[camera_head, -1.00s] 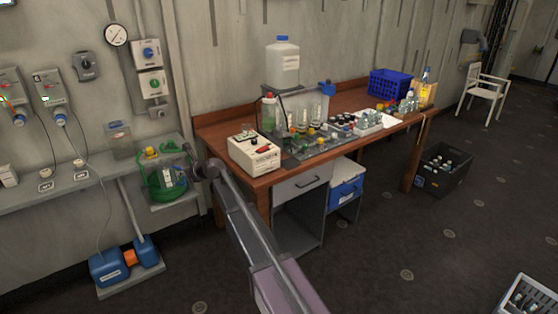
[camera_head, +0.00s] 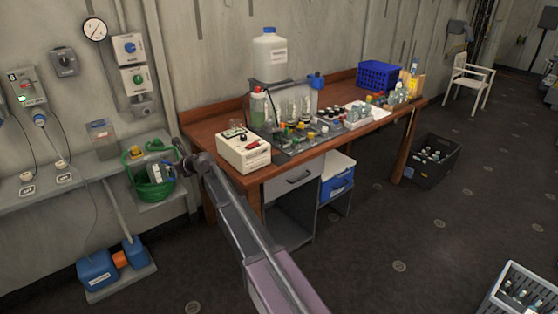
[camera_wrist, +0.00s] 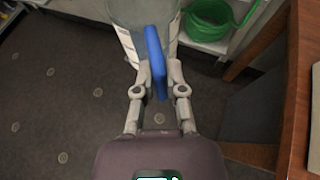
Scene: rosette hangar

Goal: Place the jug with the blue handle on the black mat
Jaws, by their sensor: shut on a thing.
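The jug (camera_wrist: 143,14) shows at the top of the wrist view as a grey, translucent body, partly cut off by the frame. Its blue handle (camera_wrist: 155,55) lies between the fingers of my gripper (camera_wrist: 157,78), which is shut on it. The jug is held above the dark floor, beside the low shelf.
A coiled green hose (camera_head: 153,193) sits on the low wall shelf (camera_head: 60,186). The wooden desk (camera_head: 205,122) carries a cream device (camera_head: 243,152), a white canister (camera_head: 270,55), several bottles and a blue crate (camera_head: 378,76). A dark crate (camera_head: 425,168) stands on open floor.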

